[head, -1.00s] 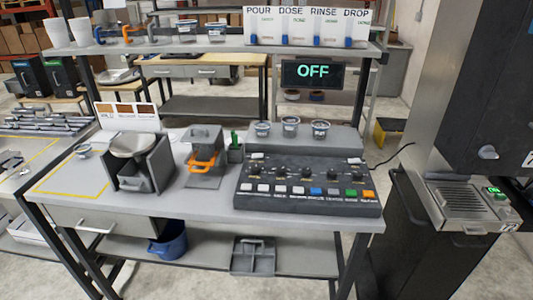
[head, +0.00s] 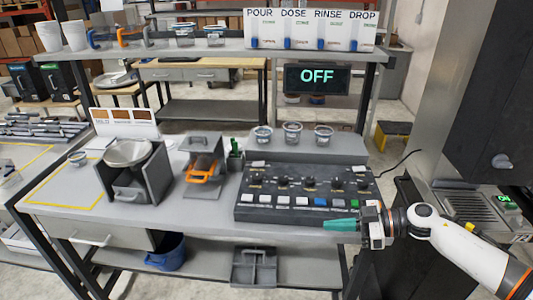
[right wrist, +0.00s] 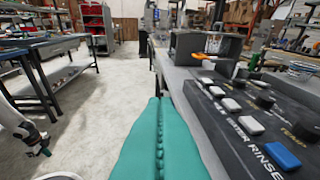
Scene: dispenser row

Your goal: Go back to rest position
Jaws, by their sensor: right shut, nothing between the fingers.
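My right gripper (head: 325,224) comes in from the right in the head view, its teal fingers pointing left just off the front right corner of the control panel. In the right wrist view its two teal fingers (right wrist: 158,105) lie pressed together with nothing between them. A white arm end with small teal tips, apparently my left gripper (right wrist: 40,150), shows low at the left of the right wrist view. It is too small to tell how its fingers stand. It does not show in the head view.
The control panel (head: 255,213), with rows of buttons and knobs, stands at the bench's front right. Several clear cups stand behind it. A clamp with an orange handle (head: 200,179) and a grey bowl unit (head: 128,155) stand to the left. A dark machine (head: 490,120) rises at the right.

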